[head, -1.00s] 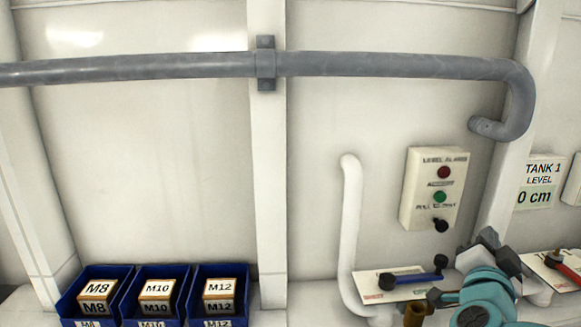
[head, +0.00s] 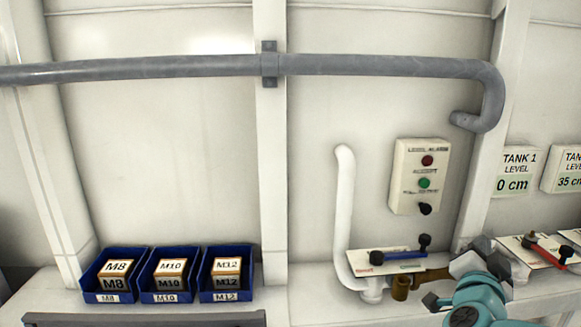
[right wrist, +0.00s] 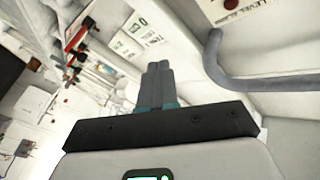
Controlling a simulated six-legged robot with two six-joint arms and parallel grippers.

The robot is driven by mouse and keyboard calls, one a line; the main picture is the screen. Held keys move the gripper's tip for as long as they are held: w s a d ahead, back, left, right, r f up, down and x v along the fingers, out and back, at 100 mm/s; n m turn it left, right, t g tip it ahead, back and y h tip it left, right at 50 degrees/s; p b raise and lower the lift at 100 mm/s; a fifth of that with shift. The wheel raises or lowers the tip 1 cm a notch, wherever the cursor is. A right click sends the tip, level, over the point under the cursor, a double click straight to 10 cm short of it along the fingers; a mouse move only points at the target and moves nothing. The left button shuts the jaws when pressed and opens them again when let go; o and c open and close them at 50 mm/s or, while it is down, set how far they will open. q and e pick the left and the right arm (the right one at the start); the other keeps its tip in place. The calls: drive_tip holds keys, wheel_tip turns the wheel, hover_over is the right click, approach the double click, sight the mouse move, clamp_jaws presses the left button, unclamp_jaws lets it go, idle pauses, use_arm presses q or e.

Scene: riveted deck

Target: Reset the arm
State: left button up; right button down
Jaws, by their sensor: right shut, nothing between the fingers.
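My right arm, teal and dark grey, shows at the lower right of the head view, in front of the wall-side bench. My right gripper shows best in the right wrist view (right wrist: 158,68), where its two grey fingers lie together, shut with nothing between them. They point toward the wall with the level signs and touch nothing that I can see. In the head view my arm's own links make the fingertips hard to pick out. My left gripper is not in view.
Blue bins (head: 120,258) marked M8, M10 and M12 stand at left. A level alarm box (head: 402,200) hangs above a blue-lever valve (head: 390,254). A red-lever valve (head: 545,248) is right of my arm. A grey pipe (head: 160,68) crosses the wall. The bench middle is clear.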

drive_tip(key=w+a+f+n+g+y, duration=0.1)
drive_tip(key=a+f+n+y, duration=0.1)
drive_tip(key=f, duration=0.8)
drive_tip(key=w+a+f+n+g+y, duration=0.1)
drive_tip(key=a+f+n+g+y, duration=0.1)
drive_tip(key=f, duration=0.8)
drive_tip(key=s+a+f+n+g+y, duration=0.2)
drive_tip(key=s+a+f, duration=0.15)
drive_tip(key=f, duration=0.55)
drive_tip(key=s+a+f+n+g+y, duration=0.15)
drive_tip(key=a+f, duration=0.25)
drive_tip(key=f, duration=0.5)
drive_tip(key=s+a+f+n+g+y, duration=0.1)
drive_tip(key=s+a+f+g+y, duration=0.1)
drive_tip(key=s, duration=0.6)
drive_tip(key=s+a+f+n+g+y, duration=0.1)
drive_tip(key=s+a+f+g+y, duration=0.1)
drive_tip(key=s+a+f+g, duration=0.2)
drive_tip(key=s+a+f+n+g+y, duration=0.2)
drive_tip(key=s+a+f, duration=0.4)
drive_tip(key=s, duration=0.6)
drive_tip(key=shift+a+g+y, duration=0.15)
drive_tip(key=shift+g+y, duration=0.2)
drive_tip(key=shift+g, duration=0.1)
